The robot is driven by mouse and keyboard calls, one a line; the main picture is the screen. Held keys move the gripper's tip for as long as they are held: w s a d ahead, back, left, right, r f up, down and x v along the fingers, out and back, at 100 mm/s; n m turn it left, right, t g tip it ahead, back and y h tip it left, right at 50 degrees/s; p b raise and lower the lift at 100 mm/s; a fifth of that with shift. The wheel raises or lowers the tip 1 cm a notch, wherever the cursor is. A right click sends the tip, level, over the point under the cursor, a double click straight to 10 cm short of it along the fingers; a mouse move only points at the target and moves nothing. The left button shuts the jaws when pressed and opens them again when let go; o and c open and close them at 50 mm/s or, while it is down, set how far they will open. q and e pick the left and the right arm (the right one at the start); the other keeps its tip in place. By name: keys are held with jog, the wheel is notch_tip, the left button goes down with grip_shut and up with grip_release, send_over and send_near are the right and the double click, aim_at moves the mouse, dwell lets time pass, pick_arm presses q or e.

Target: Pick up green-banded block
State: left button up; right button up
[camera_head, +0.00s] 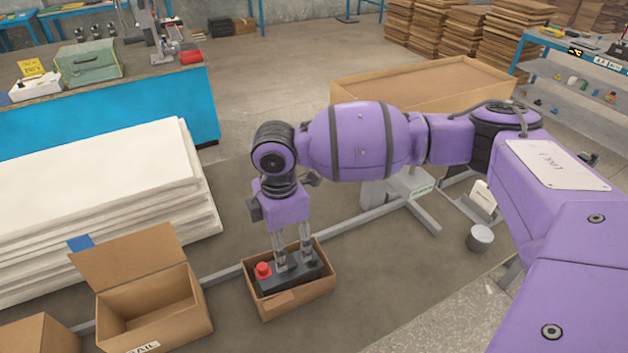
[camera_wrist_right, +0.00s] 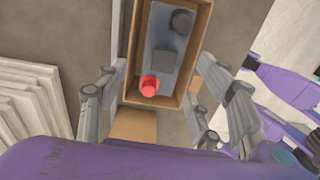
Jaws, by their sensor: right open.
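No block with a green band can be made out in either view. My right gripper (camera_head: 295,264) points down over a small open cardboard box (camera_head: 291,306). Its fingers are apart, on either side of the box in the right wrist view (camera_wrist_right: 160,78). Inside the box is a dark grey item with a red knob (camera_head: 263,269). In the right wrist view the box (camera_wrist_right: 132,60) holds a grey-blue base with a dark square block (camera_wrist_right: 166,61), a dark round part (camera_wrist_right: 182,21) and the red knob (camera_wrist_right: 149,86). My left gripper is not in view.
An open, empty-looking cardboard box (camera_head: 150,303) stands left of the small box. White stacked sheets (camera_head: 100,200) lie behind it. A long cardboard box (camera_head: 420,85) and a blue-fronted table (camera_head: 120,120) stand further back. Concrete floor in front is clear.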

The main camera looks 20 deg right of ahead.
aim_at(287, 261)
jog(key=shift+s+d+f, duration=0.1)
jog(key=shift+s+f, duration=0.25)
jog(key=shift+f, duration=0.25)
jog(key=shift+s+f, duration=0.3)
jog(key=shift+f, duration=0.3)
jog(key=shift+w+f, duration=0.15)
jog(key=shift+f, duration=0.2)
notch_tip(287, 261, down, 4)
jog(key=shift+w+r, duration=0.1)
jog(key=shift+r, duration=0.1)
jog(key=shift+f, duration=0.45)
jog(key=c, duration=0.5)
grip_shut()
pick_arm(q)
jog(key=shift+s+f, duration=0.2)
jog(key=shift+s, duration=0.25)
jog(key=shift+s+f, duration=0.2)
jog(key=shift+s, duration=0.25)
pick_arm(e)
jog(key=shift+w+r, duration=0.2)
jog(key=shift+r, duration=0.1)
